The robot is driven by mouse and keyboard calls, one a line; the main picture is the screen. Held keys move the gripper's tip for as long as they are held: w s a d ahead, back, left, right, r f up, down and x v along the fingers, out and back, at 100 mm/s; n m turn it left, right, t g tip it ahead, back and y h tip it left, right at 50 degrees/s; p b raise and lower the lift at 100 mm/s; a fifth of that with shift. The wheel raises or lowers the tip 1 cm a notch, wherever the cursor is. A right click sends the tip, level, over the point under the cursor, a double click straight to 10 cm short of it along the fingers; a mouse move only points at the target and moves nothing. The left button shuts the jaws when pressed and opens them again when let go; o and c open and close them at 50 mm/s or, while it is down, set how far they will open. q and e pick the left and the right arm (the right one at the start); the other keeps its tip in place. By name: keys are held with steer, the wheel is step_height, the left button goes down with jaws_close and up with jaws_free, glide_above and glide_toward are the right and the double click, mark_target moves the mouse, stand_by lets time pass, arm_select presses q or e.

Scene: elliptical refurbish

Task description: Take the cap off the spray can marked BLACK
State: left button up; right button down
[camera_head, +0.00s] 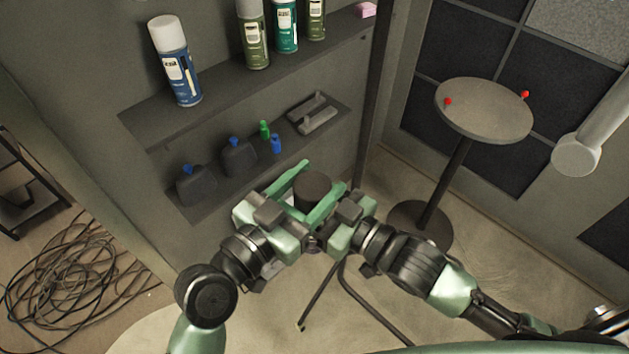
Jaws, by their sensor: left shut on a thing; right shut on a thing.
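A spray can with a dark cap (312,186) is held between my two grippers, in front of the shelves. Its cap faces up towards the head camera. Only a small pale patch of the can's body (290,200) shows; the rest is hidden by the fingers and cap, and I cannot read its marking. My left gripper (287,181) is shut on the can from the left. My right gripper (326,204) is shut from the right, its finger crossing the cap's lower right edge. The cap appears to sit on the can.
The upper shelf (220,92) holds a blue can with a white cap (176,62), several green-toned cans and a pink block (366,10). The lower shelf holds dark bottles (238,158), small bottles and a grey tool. A round table (484,108) stands right; cables (75,270) lie left.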

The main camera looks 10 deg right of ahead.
arm_select(q)
steer(key=shift+r, duration=0.1)
steer(key=shift+r, duration=1)
steer(key=shift+r, duration=0.1)
